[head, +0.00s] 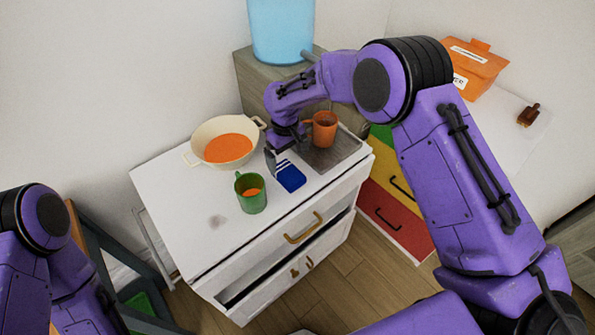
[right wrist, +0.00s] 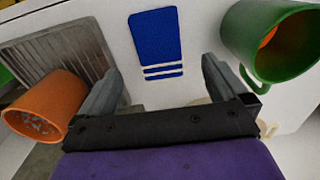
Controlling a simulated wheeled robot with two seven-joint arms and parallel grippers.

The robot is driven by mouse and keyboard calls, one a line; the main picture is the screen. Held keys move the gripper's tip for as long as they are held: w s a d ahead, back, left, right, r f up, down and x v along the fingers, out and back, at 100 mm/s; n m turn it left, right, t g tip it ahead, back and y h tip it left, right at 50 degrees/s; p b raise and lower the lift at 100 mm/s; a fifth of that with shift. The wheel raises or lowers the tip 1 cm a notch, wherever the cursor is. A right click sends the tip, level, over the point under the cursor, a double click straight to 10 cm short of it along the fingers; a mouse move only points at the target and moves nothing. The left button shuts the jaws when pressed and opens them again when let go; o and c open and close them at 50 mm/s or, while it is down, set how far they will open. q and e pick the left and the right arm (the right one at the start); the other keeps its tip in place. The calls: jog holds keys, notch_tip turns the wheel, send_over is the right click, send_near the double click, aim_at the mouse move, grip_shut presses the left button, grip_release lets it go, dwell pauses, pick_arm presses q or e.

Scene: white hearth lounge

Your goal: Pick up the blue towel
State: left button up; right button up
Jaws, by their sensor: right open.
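The blue towel (head: 290,178) lies flat on the white cabinet top, between the green mug and the metal tray. It is a small blue rectangle with white stripes at one end. In the right wrist view the towel (right wrist: 155,38) lies ahead of the fingers, striped end nearest. My right gripper (head: 275,160) is open and empty, close to the striped end; its fingers show in the right wrist view (right wrist: 160,85), spread apart with nothing between them. My left arm comes in at the lower left, but its gripper is out of the picture.
A cream pot (head: 213,127) with orange contents sits behind. Bare cabinet top (head: 180,235) lies at the front left.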

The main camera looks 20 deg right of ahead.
aim_at(288, 171)
notch_tip(288, 171, down, 6)
jog(key=shift+s+d+f+p, duration=0.1)
jog(key=shift+s+f+p, duration=0.1)
jog(key=shift+p, duration=0.95)
jog(key=shift+w+f, duration=0.1)
jog(key=shift+f, duration=0.35)
jog(key=c, duration=1.1)
jog(key=shift+r+b, duration=0.3)
notch_tip(288, 171, up, 3)
jog(key=shift+f+b, duration=0.2)
jog(key=shift+b, duration=0.7)
jog(key=s+r, duration=0.1)
jog(key=s+d+r, duration=0.1)
jog(key=r, duration=0.1)
jog(key=s+d+r, duration=0.1)
jog(key=shift+d+r+b, duration=0.25)
jog(key=shift+r+b, duration=0.1)
jog(key=shift+r, duration=0.05)
jog(key=s+d+r+b, duration=0.1)
jog(key=s+d+r, duration=0.4)
jog(key=s, duration=0.3)
jog(key=shift+d+b, duration=0.4)
jog(key=shift+d, duration=0.15)
